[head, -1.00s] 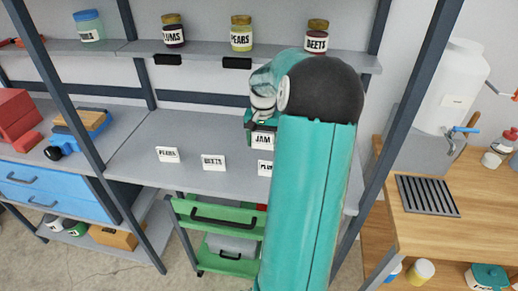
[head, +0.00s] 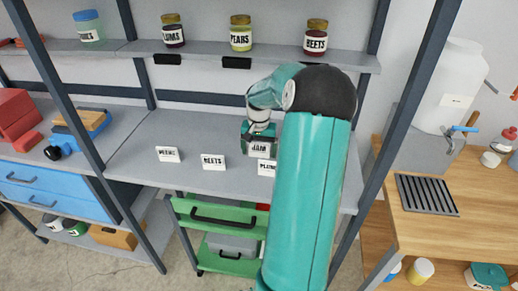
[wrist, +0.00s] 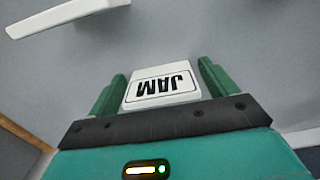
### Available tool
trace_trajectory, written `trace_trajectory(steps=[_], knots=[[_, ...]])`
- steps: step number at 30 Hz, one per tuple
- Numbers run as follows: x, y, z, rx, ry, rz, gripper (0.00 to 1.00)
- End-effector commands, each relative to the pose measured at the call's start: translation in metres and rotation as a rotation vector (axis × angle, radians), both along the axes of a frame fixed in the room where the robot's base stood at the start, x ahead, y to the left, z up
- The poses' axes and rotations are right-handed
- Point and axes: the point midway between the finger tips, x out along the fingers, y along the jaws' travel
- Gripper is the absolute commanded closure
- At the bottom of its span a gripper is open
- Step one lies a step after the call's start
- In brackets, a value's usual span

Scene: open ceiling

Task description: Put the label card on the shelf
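The JAM label card (head: 257,149) is white with black print. In the wrist view the card (wrist: 162,86) sits between the two green fingers of my gripper (wrist: 162,92), its print upside down. My gripper (head: 258,140) is shut on it, low over the grey worktop (head: 225,184); I cannot tell whether the card touches the worktop. The grey upper shelf (head: 205,48) holds jars marked PEARS (head: 240,35) and BEETS (head: 316,38), plus another dark jar (head: 173,30). Two black holders (head: 166,59) (head: 236,62) sit on its front edge. My arm hides part of the shelf's right side.
Other cards stand on the worktop: one blurred at left (head: 168,154), BEETS (head: 213,162) and PLUMS (head: 267,168), close to my gripper. Dark uprights (head: 385,135) frame the bay. A green drawer unit (head: 218,216) is below. A wooden table (head: 440,235) stands right.

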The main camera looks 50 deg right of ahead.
Motion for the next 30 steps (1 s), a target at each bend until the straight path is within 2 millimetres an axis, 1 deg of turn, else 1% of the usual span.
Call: trace_trajectory(steps=[9, 13, 17, 24, 27, 30], knots=[[0.000, 0.000, 0.001, 0.000, 0.000, -0.001, 0.11], [0.000, -0.001, 0.010, -0.002, 0.000, -0.001, 0.11], [0.000, -0.001, 0.032, -0.004, -0.001, -0.001, 0.11], [0.000, -0.001, 0.085, -0.004, -0.001, -0.001, 0.11], [0.000, 0.000, 0.103, -0.003, -0.001, -0.001, 0.11], [0.000, 0.000, 0.115, -0.002, 0.000, 0.000, 0.11]])
